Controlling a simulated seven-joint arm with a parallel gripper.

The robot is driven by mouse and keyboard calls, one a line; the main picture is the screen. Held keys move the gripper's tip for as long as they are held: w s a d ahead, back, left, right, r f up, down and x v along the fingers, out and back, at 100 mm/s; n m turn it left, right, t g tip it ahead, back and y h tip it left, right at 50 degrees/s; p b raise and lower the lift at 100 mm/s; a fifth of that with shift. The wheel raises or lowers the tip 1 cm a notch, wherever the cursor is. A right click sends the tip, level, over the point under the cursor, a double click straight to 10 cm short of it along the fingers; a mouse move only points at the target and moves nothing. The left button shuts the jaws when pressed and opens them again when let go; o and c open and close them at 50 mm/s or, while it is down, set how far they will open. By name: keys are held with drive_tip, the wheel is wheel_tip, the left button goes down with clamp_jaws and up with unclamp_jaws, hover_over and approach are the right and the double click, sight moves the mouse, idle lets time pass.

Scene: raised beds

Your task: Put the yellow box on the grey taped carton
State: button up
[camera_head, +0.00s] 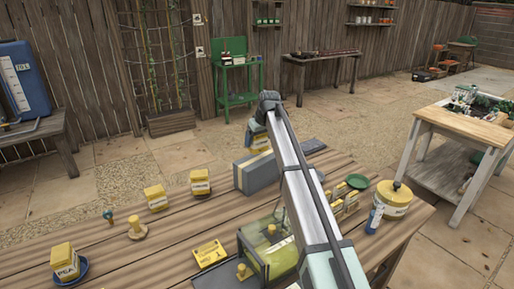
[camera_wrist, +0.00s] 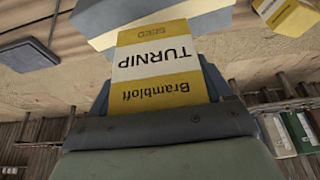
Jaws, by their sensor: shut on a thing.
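A yellow and white seed box labelled TURNIP (camera_wrist: 155,62) fills the middle of the wrist view, its print upside down. My gripper (camera_wrist: 160,103) is shut on it. In the head view the held yellow box (camera_head: 260,143) shows just beyond the grey carton, partly hidden by my arm, with my gripper (camera_head: 256,128) above it. The grey taped carton (camera_head: 256,175) lies on the plank table with a paler band along it. It also shows at the top of the wrist view (camera_wrist: 120,14). I cannot tell the height of the box above the table.
Other yellow boxes stand left of the carton (camera_head: 200,184) (camera_head: 155,199), and one labelled PEA (camera_head: 64,262) is on a blue saucer.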

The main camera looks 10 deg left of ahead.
sight(257, 146)
drive_tip(key=shift+f, duration=1.75)
drive_tip(key=shift+f, duration=0.1)
drive_tip(key=o, duration=1)
drive_tip(key=shift+o, duration=0.2)
drive_tip(key=v, duration=1.2)
